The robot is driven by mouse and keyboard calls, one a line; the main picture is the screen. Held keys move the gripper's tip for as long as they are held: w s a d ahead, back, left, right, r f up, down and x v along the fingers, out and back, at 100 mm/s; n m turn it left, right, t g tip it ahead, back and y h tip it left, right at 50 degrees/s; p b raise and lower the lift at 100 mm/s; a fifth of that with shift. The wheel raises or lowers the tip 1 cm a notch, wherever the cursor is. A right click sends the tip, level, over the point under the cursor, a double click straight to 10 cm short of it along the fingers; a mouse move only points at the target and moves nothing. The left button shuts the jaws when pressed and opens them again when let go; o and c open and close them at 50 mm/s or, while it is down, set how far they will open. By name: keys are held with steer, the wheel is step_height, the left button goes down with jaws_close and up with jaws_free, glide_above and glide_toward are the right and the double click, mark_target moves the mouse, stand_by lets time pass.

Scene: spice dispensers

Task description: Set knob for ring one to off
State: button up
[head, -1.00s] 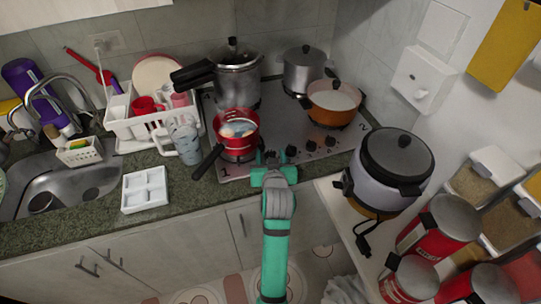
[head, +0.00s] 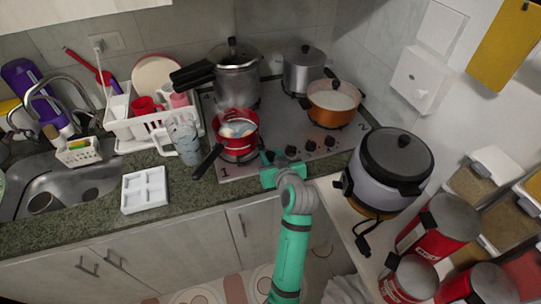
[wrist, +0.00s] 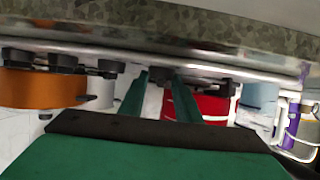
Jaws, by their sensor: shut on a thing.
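A row of dark knobs runs along the front right of the metal stovetop (head: 285,170). The ring marked 1 is at the stovetop's front left, under a red pan (head: 240,145). My green gripper (head: 268,157) is at the left end of the knob row, at the front edge. In the wrist view its two fingers (wrist: 160,78) are shut on the leftmost knob (wrist: 160,74), which is mostly hidden between them. The other knobs (head: 311,146) stand free to the right; the wrist view is upside down and shows them (wrist: 60,62) at left.
The red pan's black handle (head: 207,162) sticks out over the counter. An orange pot (head: 333,105), a pressure cooker (head: 237,78) and a lidded pot (head: 304,72) stand on the stovetop. A rice cooker (head: 392,165) stands close on the right.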

stand_by(0.4)
steer(key=o, duration=1)
steer(key=v, duration=1.1)
steer(key=shift+w+d+f, duration=0.1)
steer(key=shift+d, duration=0.05)
